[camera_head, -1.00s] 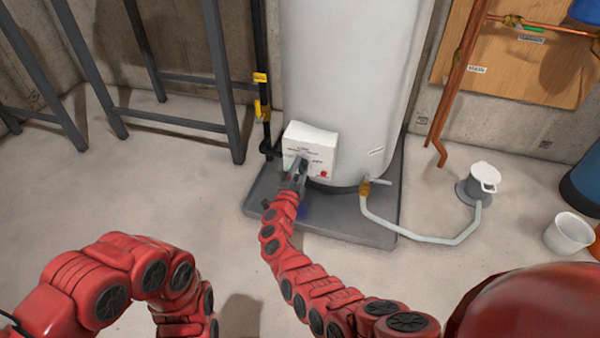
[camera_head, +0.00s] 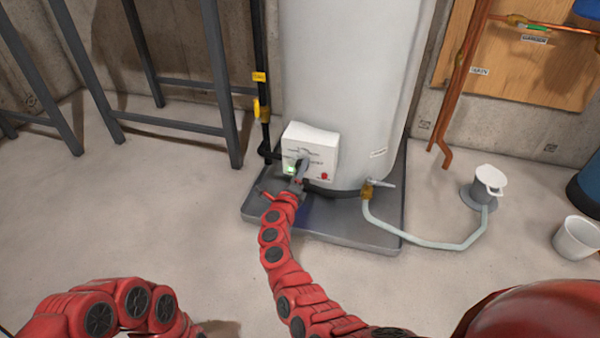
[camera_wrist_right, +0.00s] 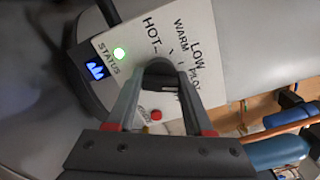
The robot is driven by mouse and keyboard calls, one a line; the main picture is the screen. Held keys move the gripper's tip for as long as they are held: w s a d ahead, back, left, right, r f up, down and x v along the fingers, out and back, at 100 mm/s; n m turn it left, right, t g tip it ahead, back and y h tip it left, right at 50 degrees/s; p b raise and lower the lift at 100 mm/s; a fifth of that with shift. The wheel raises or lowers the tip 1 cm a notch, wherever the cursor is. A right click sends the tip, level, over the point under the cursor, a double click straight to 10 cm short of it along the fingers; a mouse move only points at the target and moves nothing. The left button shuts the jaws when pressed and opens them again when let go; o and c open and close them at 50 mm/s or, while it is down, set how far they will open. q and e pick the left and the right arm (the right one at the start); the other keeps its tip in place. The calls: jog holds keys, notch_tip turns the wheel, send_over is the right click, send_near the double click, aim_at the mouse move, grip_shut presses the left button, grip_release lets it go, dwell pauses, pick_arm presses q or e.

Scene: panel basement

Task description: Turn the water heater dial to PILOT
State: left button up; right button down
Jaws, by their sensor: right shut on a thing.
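The white control box (camera_head: 318,139) sits low on the front of the water heater tank (camera_head: 345,80). My right gripper (camera_head: 301,170) reaches its front from below and is shut on the dial. In the right wrist view, the round dark grey dial (camera_wrist_right: 158,70) lies between the fingertips of my right gripper (camera_wrist_right: 160,88). I cannot tell which mark the dial points to. A green STATUS light (camera_wrist_right: 120,53) is lit. My left gripper is out of view.
A blue-lit window (camera_wrist_right: 96,70) and a red button (camera_wrist_right: 156,115) are near the dial. The tank stands in a grey drain pan (camera_head: 350,230). A black pipe (camera_head: 258,85) rises left of the tank.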

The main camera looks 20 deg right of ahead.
jog(key=shift+m, duration=1.2)
jog(key=shift+c, duration=1.6)
grip_release()
jog(key=shift+s+a, duration=0.15)
jog(key=shift+s, duration=0.05)
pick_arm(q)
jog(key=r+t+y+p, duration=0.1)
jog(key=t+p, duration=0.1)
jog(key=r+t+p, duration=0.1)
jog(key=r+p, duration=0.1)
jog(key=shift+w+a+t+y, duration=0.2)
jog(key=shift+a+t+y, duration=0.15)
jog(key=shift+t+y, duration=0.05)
pick_arm(e)
jog(key=v, duration=0.7)
